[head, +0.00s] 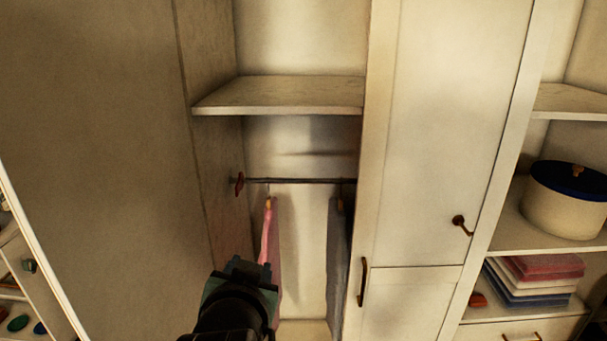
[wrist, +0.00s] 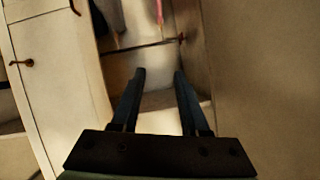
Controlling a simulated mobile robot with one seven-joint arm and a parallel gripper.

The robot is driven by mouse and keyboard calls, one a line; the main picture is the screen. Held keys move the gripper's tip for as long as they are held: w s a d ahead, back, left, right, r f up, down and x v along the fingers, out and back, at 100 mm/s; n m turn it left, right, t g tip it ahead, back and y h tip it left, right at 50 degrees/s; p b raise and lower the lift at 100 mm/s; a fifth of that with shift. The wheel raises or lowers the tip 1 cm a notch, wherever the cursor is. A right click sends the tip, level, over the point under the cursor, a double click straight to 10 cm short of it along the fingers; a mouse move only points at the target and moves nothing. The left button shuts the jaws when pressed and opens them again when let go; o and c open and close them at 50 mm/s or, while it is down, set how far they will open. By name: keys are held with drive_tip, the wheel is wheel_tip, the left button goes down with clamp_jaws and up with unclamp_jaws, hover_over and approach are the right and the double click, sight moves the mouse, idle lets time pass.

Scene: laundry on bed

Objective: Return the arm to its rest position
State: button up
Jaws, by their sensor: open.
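My gripper (head: 243,266) is low in the middle of the head view, in front of the open wardrobe section, with my dark arm below it. In the wrist view my gripper (wrist: 159,78) has its two dark fingers apart, with nothing between them. A pink garment (head: 270,237) hangs from the rod (head: 300,181) just right of my gripper, which partly hides it in the head view. It also shows at the top of the wrist view (wrist: 160,12). I cannot tell whether gripper and garment touch.
A grey garment (head: 337,265) hangs further right. A shelf (head: 285,95) is above the rod. A closed cabinet door (head: 440,130) stands right of the opening, a plain panel (head: 95,130) left. Further right are a lidded basket (head: 562,205) and folded cloths (head: 535,285).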

drive_tip(key=s+d+r+n+t+h, duration=0.2)
drive_tip(key=d+r+t, duration=0.3)
drive_tip(key=d+r, duration=0.6)
drive_tip(key=s+r+t+b, duration=0.8)
drive_tip(key=s+r, duration=0.4)
drive_tip(key=r, duration=0.3)
drive_tip(key=shift+s+a+r+t, duration=0.3)
drive_tip(key=shift+a+r+t, duration=0.1)
drive_tip(key=shift+t, duration=0.3)
